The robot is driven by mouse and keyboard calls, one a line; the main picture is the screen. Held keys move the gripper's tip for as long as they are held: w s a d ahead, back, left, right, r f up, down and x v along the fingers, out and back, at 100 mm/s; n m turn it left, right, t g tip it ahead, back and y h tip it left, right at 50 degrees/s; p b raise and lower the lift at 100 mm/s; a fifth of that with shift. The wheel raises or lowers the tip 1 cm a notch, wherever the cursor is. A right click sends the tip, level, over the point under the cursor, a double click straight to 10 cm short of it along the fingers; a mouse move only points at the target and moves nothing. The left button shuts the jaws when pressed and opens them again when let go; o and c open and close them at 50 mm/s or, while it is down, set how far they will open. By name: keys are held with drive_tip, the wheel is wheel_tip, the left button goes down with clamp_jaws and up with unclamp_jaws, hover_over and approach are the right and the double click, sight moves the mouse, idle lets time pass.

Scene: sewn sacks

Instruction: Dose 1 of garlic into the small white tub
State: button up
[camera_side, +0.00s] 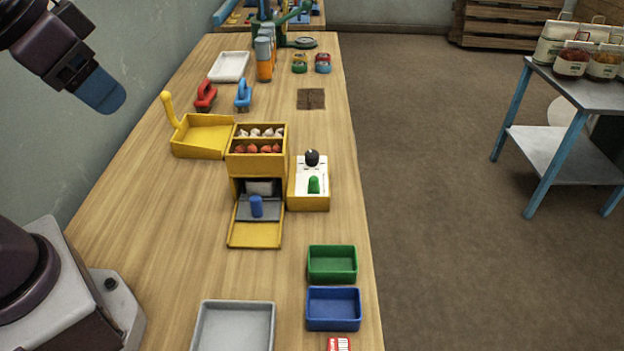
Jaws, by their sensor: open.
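White garlic bulbs (261,132) lie in the rear compartment of a yellow dispenser (257,166). Reddish pieces (258,148) fill its front compartment. Below is an opening with a grey slide bearing a blue knob (256,206). A pale box-like thing (260,187) shows in the shaded opening; I cannot tell whether it is a tub. A shallow white tray (229,66) sits farther back. Beside the dispenser is a yellow control box (309,200) with a black knob and a green lever. My gripper (102,92) is open, high at the upper left, away from everything; only its blue tip shows clearly.
Green (332,277) and blue (333,325) bins and a grey tray (210,330) stand in front. A yellow scoop-like tray (201,154) is left of the dispenser. Red (205,97) and blue (243,95) handled tools lie behind. The table's left middle is clear.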

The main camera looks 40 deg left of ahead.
drive_tip(key=shift+f, duration=0.15)
drive_tip(key=shift+c, duration=1)
drive_tip(key=n+g, duration=0.6)
drive_tip(key=n, duration=0.3)
approach(314, 177)
drive_tip(key=f, duration=1)
drive_tip(key=shift+s+f, duration=0.2)
